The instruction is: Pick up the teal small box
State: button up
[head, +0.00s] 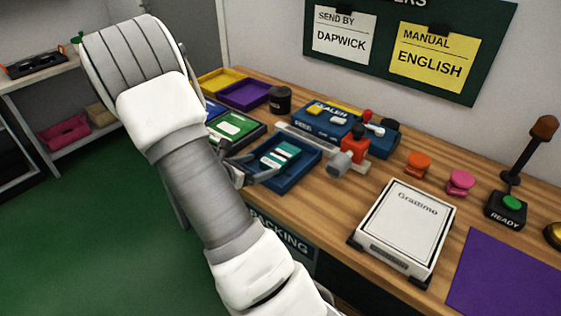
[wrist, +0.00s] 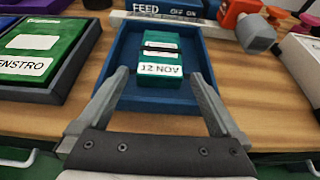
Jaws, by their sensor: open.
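The teal small box (wrist: 161,58) lies in a blue tray (wrist: 197,100) on the wooden bench, with a white label reading "12 NOV" on the side toward me. It also shows in the head view (head: 281,154), in the blue tray (head: 306,176). My gripper (wrist: 165,78) is open and empty in the wrist view, its two fingers spread over the near part of the tray, one on each side of the box's near end. In the head view my gripper (head: 262,168) is at the tray's left side, partly hidden by my arm.
A green box (head: 232,126) in a dark tray stands left of the blue tray. A blue sealer machine (head: 325,116) with an orange-red part (head: 355,145) stands behind. A white box (head: 405,225) and purple mat (head: 510,270) lie right.

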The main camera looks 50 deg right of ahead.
aim_at(277, 157)
jog(key=b+x, duration=0.1)
jog(key=x, duration=0.7)
jog(key=shift+s+d+r, duration=0.1)
jog(key=shift+r, duration=0.05)
jog(key=c, duration=1.3)
jog(key=shift+r, duration=0.1)
jog(key=shift+r, duration=0.1)
